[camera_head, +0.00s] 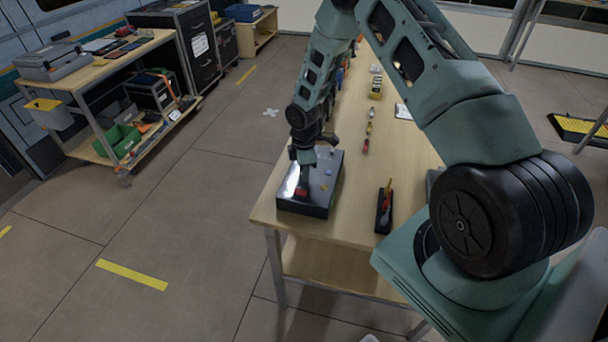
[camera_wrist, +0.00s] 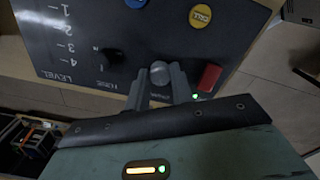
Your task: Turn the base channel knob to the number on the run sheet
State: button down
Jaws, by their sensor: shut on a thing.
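A dark control box (camera_head: 321,188) sits at the near left end of the wooden table. Its panel (camera_wrist: 85,30) shows a column of numbers 1 to 4 and the word LEVEL in the wrist view. My gripper (camera_wrist: 160,84) is shut on a round grey knob (camera_wrist: 159,70), with one finger on each side. The knob's label is partly hidden by the fingers, and I cannot read its setting. A smaller black knob (camera_wrist: 109,57) is to its left. A white sheet (camera_head: 403,112) lies farther along the table; its writing is too small to read.
A red button (camera_wrist: 209,77) is close to the right finger. A black tray (camera_head: 384,212) with a red-handled tool stands right of the box. Floor left of the table is clear.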

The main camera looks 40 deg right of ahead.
jog(key=m+b, duration=0.2)
jog(key=m, duration=0.2)
jog(key=shift+a+m+b, duration=0.1)
jog(key=shift+m+b, duration=0.8)
jog(key=shift+m, duration=1.3)
jog(key=c, duration=1.2)
grip_release()
jog(key=shift+r, duration=0.1)
notch_tip(320, 180, up, 17)
jog(key=b, duration=0.3)
jog(key=shift+r, duration=0.15)
